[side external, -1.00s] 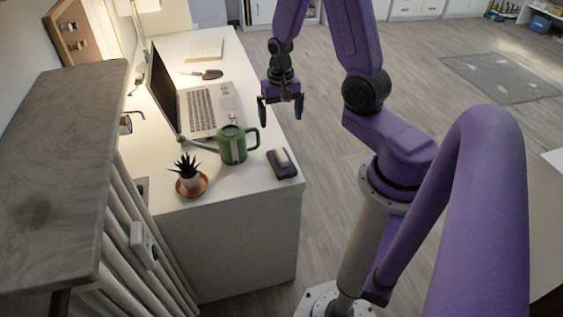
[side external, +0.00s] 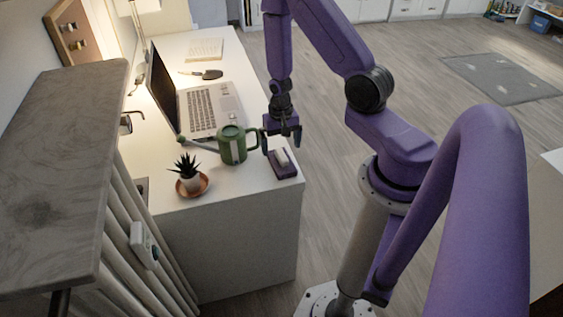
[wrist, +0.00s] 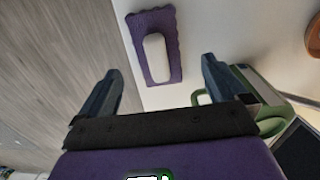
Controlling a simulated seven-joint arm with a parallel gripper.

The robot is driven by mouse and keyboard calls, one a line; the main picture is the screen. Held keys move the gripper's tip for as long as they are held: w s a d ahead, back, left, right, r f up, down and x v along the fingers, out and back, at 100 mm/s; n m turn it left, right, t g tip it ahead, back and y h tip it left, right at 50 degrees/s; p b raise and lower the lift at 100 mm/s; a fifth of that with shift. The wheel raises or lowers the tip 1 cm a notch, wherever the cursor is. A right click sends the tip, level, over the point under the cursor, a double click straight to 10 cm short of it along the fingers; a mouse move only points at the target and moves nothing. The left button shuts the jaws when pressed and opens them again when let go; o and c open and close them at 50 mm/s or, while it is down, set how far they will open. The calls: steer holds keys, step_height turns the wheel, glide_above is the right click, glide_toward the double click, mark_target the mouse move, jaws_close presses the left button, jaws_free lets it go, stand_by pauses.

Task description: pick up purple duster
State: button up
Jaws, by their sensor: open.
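The purple duster (side external: 284,167) lies on the white desk near its front right edge, with a pale grip on top. In the wrist view the duster (wrist: 173,25) shows its purple base and white grip (wrist: 156,58), ahead of the fingers and roughly between their lines. My gripper (side external: 281,145) is open and empty, pointing down just above and slightly behind the duster. In the wrist view my gripper's (wrist: 160,82) two dark fingers are spread wide. I cannot tell the exact height of the fingertips above the desk.
A green watering can (side external: 232,146) stands close left of my gripper, its handle near the left finger. A potted plant (side external: 189,172) on a terracotta saucer (side external: 204,186) is further left. A laptop (side external: 203,108) lies behind. The desk's right edge drops to the floor (side external: 400,60).

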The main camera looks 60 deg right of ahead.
mark_target(282, 154)
steer(key=shift+w+d+f, duration=0.1)
steer(key=shift+d+f, duration=0.1)
steer(key=shift+f, duration=1.45)
steer(key=shift+d+f, duration=0.2)
steer(key=shift+f, duration=1.4)
steer(key=c, duration=1.1)
